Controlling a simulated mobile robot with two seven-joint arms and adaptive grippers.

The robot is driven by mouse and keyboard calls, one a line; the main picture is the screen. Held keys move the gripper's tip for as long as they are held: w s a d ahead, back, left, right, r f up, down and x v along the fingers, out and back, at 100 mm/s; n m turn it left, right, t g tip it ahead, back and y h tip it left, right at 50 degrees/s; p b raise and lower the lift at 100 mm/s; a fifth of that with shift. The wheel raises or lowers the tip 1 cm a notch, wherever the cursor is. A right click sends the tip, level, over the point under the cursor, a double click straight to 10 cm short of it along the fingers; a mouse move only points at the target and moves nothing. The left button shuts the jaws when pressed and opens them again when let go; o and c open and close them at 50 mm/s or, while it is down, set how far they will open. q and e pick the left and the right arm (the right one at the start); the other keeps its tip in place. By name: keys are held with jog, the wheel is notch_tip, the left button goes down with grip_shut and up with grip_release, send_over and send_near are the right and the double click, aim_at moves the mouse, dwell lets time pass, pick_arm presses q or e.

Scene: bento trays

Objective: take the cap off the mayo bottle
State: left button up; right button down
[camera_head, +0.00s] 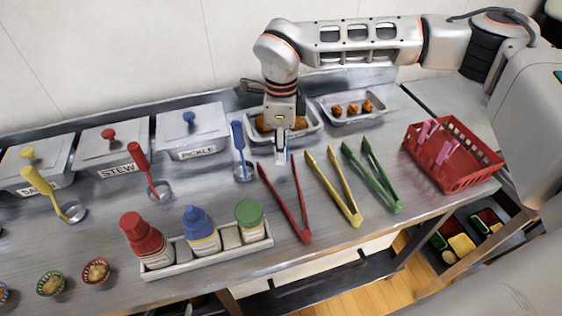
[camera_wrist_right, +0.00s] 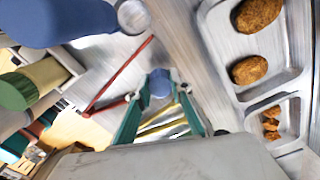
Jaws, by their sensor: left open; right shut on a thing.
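Three capped bottles stand in a white rack (camera_head: 178,268) at the front: a red one (camera_head: 143,238), a blue one (camera_head: 201,231) and a green-capped one (camera_head: 250,214). I cannot read which is mayo. The green cap also shows in the right wrist view (camera_wrist_right: 17,91). My right gripper (camera_head: 282,155) is above the counter near the fried-food tray, away from the rack. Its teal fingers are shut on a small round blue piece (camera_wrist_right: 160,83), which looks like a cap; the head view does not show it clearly. My left gripper is not in view.
A blue ladle (camera_head: 238,137) stands just left of my right gripper. Red tongs (camera_head: 284,205), yellow tongs (camera_head: 337,192) and green tongs (camera_head: 374,182) lie to the right. A red basket (camera_head: 462,179) is at far right. Lidded containers (camera_head: 190,122) line the back.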

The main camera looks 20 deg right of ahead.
aim_at(281, 171)
jog(key=shift+f, duration=2.25)
jog(key=shift+f, duration=0.1)
jog(key=c, duration=1.8)
grip_release()
